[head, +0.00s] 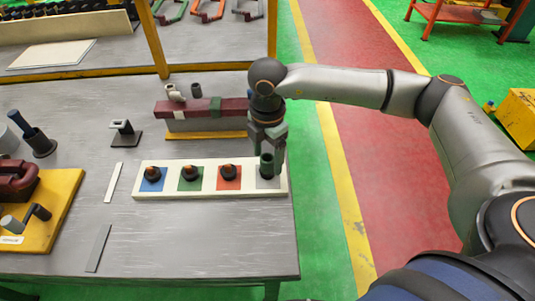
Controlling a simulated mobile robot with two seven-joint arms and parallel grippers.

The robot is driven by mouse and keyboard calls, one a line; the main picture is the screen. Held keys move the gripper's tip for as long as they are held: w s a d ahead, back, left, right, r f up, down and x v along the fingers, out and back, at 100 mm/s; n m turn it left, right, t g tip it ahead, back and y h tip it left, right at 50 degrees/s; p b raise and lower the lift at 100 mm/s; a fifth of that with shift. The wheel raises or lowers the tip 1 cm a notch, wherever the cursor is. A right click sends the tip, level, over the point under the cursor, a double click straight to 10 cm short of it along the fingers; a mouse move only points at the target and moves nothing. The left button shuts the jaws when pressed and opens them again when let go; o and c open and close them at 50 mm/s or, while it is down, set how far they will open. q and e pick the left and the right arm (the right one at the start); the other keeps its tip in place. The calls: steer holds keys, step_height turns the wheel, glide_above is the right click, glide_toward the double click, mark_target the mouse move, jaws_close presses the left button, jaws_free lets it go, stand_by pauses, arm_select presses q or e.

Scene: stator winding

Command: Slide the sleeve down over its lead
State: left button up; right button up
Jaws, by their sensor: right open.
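A cream board (210,194) lies near the table's front right, with blue, green, red and grey squares in a row. Black round pieces with copper-brown tops, seemingly the leads, stand on the blue (153,172), green (190,172) and red (228,171) squares. A dark green sleeve (267,165) stands roughly upright at the grey square (268,183). Any lead inside it is hidden. My right gripper (268,146) points down just above and around the sleeve's top, open. Whether its fingers touch the sleeve cannot be told. My left gripper is not in view.
A small stand (124,132) and a yellow base (45,215) are at left. Two flat strips lie left of the board. The front table area is clear.

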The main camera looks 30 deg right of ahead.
step_height(320, 180, up, 13)
steer(key=b, duration=0.1)
steer(key=shift+f, duration=0.2)
stand_by(0.9)
